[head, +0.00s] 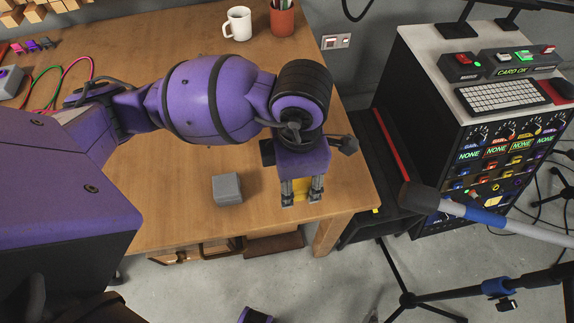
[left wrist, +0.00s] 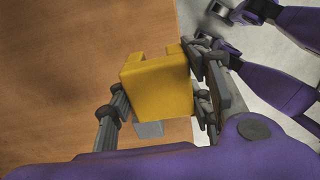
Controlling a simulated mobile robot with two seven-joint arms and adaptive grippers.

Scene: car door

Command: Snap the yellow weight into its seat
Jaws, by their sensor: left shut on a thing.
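My left gripper (head: 301,192) is shut on the yellow weight (head: 302,187) near the table's right front corner. In the left wrist view the weight (left wrist: 157,85) is a yellow block with a notch in its top edge, between the two grey fingers. A grey block (head: 227,188) sits on the table to the left of the gripper. A small grey piece (left wrist: 148,130) shows just below the weight in the wrist view; I cannot tell whether it is that block. I cannot make out the seat for certain. Purple and dark parts at the wrist view's upper right may be my right arm.
The wooden table (head: 180,215) is mostly clear around the gripper. A white mug (head: 238,23) and a brown pen cup (head: 282,19) stand at the back. A control cabinet (head: 480,130) stands to the right, with a black stand (head: 408,298) on the floor before it.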

